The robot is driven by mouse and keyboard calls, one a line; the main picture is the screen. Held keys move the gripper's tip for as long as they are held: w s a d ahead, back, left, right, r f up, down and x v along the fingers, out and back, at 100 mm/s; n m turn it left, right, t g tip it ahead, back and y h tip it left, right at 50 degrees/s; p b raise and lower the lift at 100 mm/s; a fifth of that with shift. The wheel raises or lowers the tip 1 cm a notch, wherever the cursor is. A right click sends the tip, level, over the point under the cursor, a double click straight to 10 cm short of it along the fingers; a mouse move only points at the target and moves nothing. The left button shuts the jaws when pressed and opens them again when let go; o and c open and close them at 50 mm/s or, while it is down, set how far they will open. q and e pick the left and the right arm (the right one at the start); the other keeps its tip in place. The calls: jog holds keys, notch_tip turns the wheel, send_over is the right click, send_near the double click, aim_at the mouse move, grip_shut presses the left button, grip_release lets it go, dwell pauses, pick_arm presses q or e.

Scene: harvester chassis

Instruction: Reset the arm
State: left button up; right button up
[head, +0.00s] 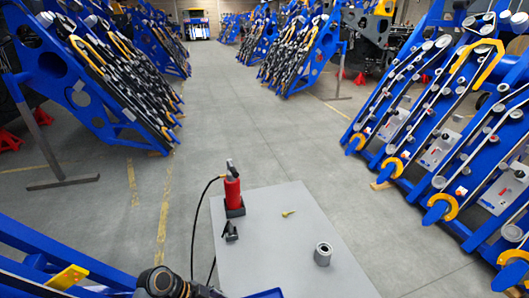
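A dark rounded part with a brass-coloured ring, which looks like a link of my own arm, shows at the bottom edge, left of the grey table (275,262). Neither of my grippers can be made out in the head view. On the table, a red cylindrical tool (232,188) stands upright in a dark holder, with a black cable running from its left side down past the table. A small black object (230,231) lies just in front of it. A small yellow-green piece (288,213) lies near the middle. A grey metal cylinder with a hole (323,254) stands at the right.
Blue harvester frames with chains stand at the left (75,75) and right (440,115), and more stand further back. A blue frame (50,262) reaches in at the lower left. The grey floor aisle (220,115) between the rows is clear.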

pick_arm(q)
jog(key=s+a+r+n+t+y, duration=0.2)
jog(key=s+a+n+y, duration=0.2)
jog(key=a+n, duration=0.25)
jog(key=s+a+r+n+t+y, duration=0.1)
jog(key=s+a+r+n+y, duration=0.3)
jog(key=n, duration=0.4)
jog(key=s+a+f+g+b, duration=0.1)
jog(key=a+f, duration=0.1)
jog(key=f, duration=1.2)
jog(key=s+a+f, duration=0.1)
jog(key=a+f, duration=0.1)
jog(key=f, duration=1.2)
jog(key=s+f+g+b, duration=0.1)
jog(key=s+f, duration=1.7)
jog(key=shift+s+a+f+y, duration=0.25)
jog(key=shift+s+a+y, duration=0.05)
jog(key=shift+s+a, duration=0.15)
